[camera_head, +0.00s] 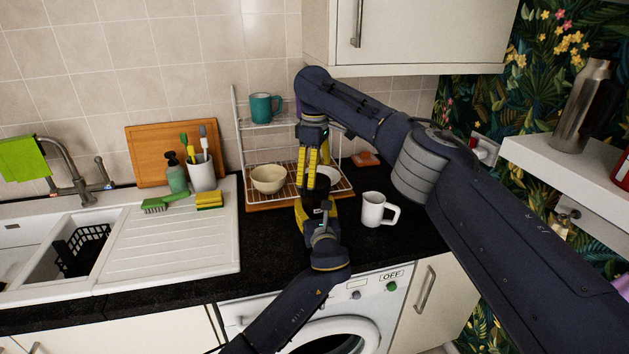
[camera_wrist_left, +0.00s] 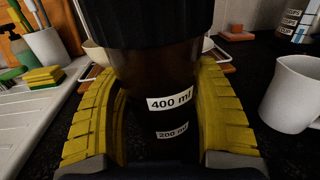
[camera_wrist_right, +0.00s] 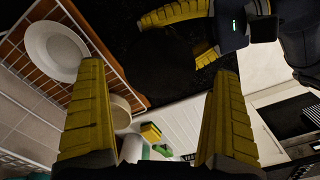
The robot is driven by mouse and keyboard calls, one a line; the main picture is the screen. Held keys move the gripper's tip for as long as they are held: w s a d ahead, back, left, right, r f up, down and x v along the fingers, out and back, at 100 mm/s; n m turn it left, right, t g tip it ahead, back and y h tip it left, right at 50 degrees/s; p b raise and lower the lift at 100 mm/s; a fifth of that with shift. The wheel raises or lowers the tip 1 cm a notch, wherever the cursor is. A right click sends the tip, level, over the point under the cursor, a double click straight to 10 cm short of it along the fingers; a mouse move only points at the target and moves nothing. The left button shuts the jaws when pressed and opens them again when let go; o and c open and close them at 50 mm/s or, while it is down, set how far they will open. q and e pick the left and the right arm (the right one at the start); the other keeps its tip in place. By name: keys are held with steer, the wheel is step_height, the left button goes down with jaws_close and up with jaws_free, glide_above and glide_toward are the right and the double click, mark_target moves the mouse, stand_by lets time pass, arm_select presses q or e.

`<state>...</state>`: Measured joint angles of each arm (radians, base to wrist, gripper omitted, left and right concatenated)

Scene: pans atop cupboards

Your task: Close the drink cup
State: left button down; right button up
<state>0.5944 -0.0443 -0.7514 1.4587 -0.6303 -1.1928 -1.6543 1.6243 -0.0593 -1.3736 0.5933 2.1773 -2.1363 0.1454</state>
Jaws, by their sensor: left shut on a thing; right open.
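The drink cup (camera_wrist_left: 150,70) is a dark brown, see-through cup with 400 ml and 200 ml labels and a black ribbed top part. My left gripper (camera_wrist_left: 155,95) is shut around its body, and the cup looks upright. In the head view the cup (camera_head: 317,191) is small and mostly covered by my grippers. My right gripper (camera_head: 312,186) points down from above, close over the cup. In the right wrist view its fingers (camera_wrist_right: 157,70) are open, with the cup's dark round top (camera_wrist_right: 165,62) beyond them. I cannot tell whether the top is fully closed.
A white mug (camera_head: 374,210) stands on the black worktop to the right. Behind is a wire dish rack (camera_head: 243,140) with a beige bowl (camera_head: 268,179) and a teal mug (camera_head: 262,107). A sponge (camera_head: 209,200) and brush (camera_head: 154,205) lie on the sink's drainer (camera_head: 180,245) at left.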

steer(key=shift+r, duration=0.35)
steer(key=shift+s+a+f, duration=0.1)
steer(key=shift+a, duration=0.1)
steer(key=shift+s+a+r+n+y, duration=0.1)
steer(key=shift+a+r+n+y, duration=0.25)
steer(key=shift+a, duration=0.3)
steer(key=shift+s+a+r+n+y, duration=0.15)
steer(key=shift+a+r, duration=0.25)
steer(key=shift+a, duration=0.2)
steer(key=shift+a+r+n, duration=0.15)
steer(key=shift+r+n, duration=0.15)
steer(key=shift+r, duration=0.05)
steer(key=shift+w+d+r+n, duration=0.1)
steer(key=shift+d+r+n, duration=0.15)
steer(key=shift+n, duration=0.3)
steer(key=shift+w+d+r+n, duration=0.1)
steer(key=shift+r+n, duration=0.2)
steer(key=shift+n, duration=0.25)
steer(key=shift+w+d+r+n+h, duration=0.1)
steer(key=shift+d+n+h, duration=0.15)
steer(key=shift+d+n, duration=0.45)
steer(key=shift+w+d+r+n+h, duration=0.1)
steer(key=shift+d+n+h, duration=0.15)
steer(key=shift+d+n, duration=0.4)
steer(key=shift+a, duration=0.15)
steer(key=shift+f, duration=4)
